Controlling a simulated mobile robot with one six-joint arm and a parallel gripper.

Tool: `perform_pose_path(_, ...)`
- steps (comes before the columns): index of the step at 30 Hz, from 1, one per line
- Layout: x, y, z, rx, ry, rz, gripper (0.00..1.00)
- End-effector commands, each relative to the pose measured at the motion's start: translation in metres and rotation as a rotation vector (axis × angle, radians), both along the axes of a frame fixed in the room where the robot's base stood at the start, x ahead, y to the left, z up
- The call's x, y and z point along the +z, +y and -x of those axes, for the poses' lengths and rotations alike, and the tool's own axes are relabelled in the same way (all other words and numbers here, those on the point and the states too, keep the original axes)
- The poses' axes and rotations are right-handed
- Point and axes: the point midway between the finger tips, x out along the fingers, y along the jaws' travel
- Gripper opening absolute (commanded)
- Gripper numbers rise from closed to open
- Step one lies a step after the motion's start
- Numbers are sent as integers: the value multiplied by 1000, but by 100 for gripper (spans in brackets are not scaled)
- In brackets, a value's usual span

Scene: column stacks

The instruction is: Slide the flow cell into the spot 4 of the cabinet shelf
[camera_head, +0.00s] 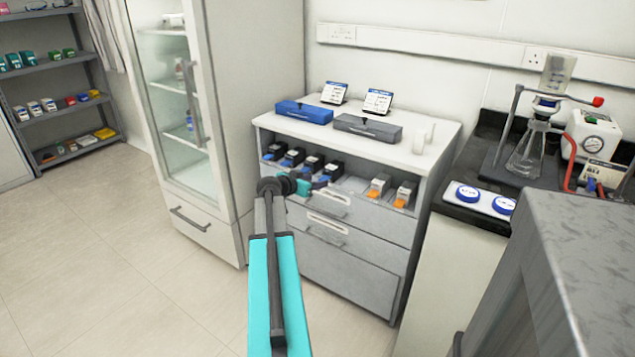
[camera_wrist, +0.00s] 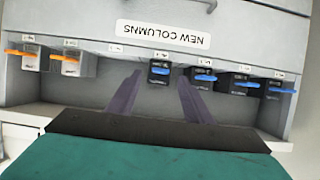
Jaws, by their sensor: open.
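The cabinet shelf (camera_head: 352,184) holds a row of black flow cells with blue fronts and, farther right, orange-and-grey units. In the wrist view, which is upside down, one black flow cell (camera_wrist: 158,68) stands in its slot between the fingertips of my gripper (camera_wrist: 159,78). It is fourth from the left as the head view sees the row. The fingers are spread with a gap on each side of the cell. In the head view my gripper (camera_head: 320,184) is at the shelf front. The slot number labels are too small to read.
Two orange-fronted units (camera_wrist: 68,62) stand on one side, with an empty slot (camera_wrist: 113,68) between them and the cell. Other black cells (camera_wrist: 203,76) stand close on the other side. A tall glass-door cabinet (camera_head: 180,120) is at left; a lab bench (camera_head: 470,205) is at right.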

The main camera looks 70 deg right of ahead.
Motion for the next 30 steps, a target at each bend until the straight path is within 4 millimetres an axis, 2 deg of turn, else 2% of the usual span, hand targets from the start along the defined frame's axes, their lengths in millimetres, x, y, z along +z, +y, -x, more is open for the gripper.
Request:
perform_pose_path(1,3,9,-2,2,-1,0,46)
perform_pose_path(18,32,76,-20,1,-1,0,46)
perform_pose_path(24,37,88,-24,1,0,0,46)
perform_pose_path(30,38,89,-25,0,0,-1,46)
